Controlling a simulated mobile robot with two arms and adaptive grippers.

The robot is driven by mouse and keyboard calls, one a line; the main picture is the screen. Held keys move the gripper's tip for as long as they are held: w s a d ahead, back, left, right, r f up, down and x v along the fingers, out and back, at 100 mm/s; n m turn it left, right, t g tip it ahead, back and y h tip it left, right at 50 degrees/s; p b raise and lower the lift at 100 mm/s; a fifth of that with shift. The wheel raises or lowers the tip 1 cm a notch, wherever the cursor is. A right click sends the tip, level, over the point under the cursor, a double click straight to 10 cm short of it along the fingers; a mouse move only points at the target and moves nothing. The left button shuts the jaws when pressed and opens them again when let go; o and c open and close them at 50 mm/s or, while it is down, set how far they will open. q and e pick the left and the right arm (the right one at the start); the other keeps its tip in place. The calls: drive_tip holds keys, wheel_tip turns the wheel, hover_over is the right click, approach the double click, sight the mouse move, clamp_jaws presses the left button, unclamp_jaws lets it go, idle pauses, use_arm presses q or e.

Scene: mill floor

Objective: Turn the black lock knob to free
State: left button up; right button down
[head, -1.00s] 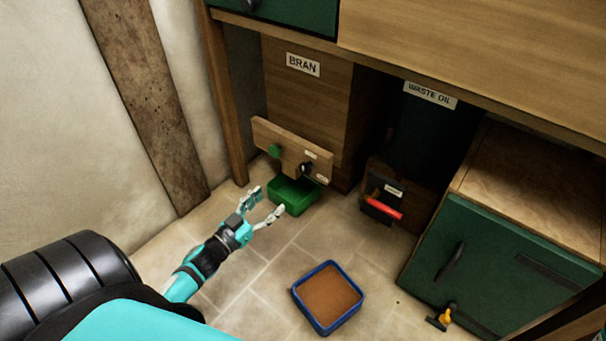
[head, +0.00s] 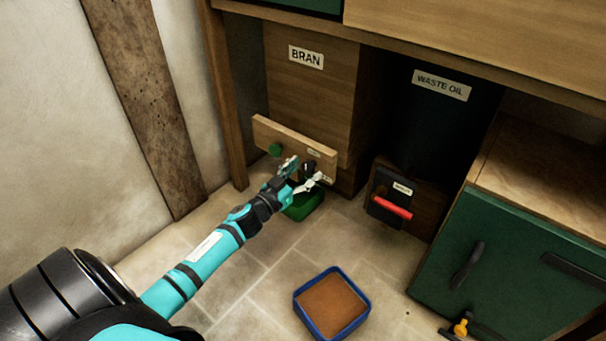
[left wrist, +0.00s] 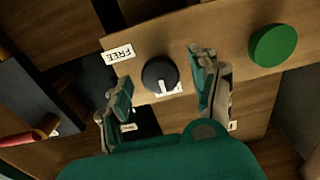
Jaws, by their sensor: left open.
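The black lock knob (left wrist: 160,75) is on a wooden board under the bran bin, with a white pointer mark on its face. In the head view the knob (head: 308,167) is partly hidden by my left gripper (head: 302,174). In the left wrist view the open fingers of my left gripper (left wrist: 166,88) are on either side of the knob, with gaps showing between them and it. A FREE label (left wrist: 118,54) is beside the knob, and the knob's white mark points away from it. My right gripper is not in view.
A green round knob (head: 275,150) is on the same board (head: 290,137). A green tray (head: 304,207) is below it. A blue tray of brown material (head: 332,303) stands on the floor. A red handle (head: 393,207) sticks out under the waste oil bin.

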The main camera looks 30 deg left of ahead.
use_arm(q)
drive_tip(key=c, duration=1.2)
